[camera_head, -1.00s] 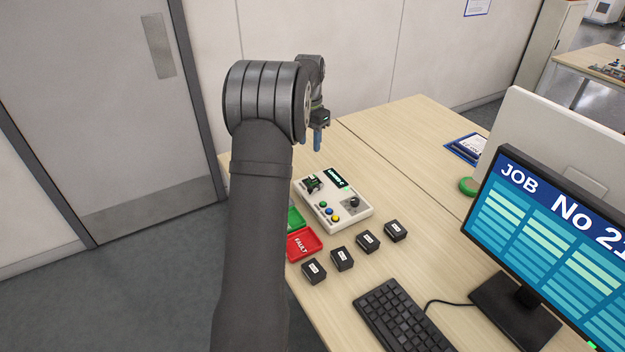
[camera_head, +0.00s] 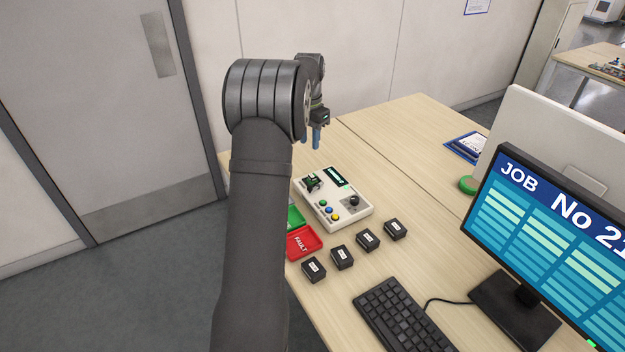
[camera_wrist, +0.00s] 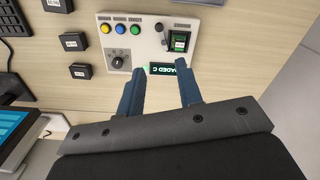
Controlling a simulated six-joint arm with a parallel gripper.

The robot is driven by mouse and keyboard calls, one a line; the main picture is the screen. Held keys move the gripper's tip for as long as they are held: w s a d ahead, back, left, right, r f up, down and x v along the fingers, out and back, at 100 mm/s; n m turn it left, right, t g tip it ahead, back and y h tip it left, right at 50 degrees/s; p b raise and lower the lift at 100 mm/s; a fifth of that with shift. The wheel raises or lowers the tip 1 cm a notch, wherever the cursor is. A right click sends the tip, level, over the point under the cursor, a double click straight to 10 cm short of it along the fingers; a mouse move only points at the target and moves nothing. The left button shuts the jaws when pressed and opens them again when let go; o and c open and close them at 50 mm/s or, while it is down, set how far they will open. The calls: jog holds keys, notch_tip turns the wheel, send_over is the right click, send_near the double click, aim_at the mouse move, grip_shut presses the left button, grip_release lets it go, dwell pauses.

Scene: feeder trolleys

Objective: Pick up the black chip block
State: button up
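Several black chip blocks with white labels stand in a slanting row on the desk in the head view: a front left one (camera_head: 314,269), a second (camera_head: 342,257), a third (camera_head: 368,239) and a far right one (camera_head: 395,229). Some also show in the wrist view, at the upper left (camera_wrist: 74,41) and below it (camera_wrist: 81,71). My gripper (camera_head: 312,137) is above the desk behind the white tester box (camera_head: 358,215). In the wrist view its two blue fingers (camera_wrist: 160,95) are apart with nothing between them, pointing toward the box's display edge.
The tester box has coloured buttons, a knob and a socket holding a green-and-black part (camera_head: 314,184). A red FAULT tray (camera_head: 304,243) and a green tray (camera_head: 295,217) lie left of it. A keyboard (camera_head: 402,318) and monitor (camera_head: 555,235) stand at the right.

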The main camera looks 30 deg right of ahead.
jog(key=w+d+f+m+h, duration=0.1)
jog(key=w+d+m, duration=0.1)
jog(key=w+m, duration=0.15)
send_over(312, 175)
jog(key=f, duration=1.2)
jog(key=shift+s+f, duration=0.15)
jog(key=shift+s, duration=0.05)
notch_tip(312, 175, down, 5)
jog(key=shift+w+f, duration=0.1)
jog(key=shift+w, duration=0.05)
grip_shut()
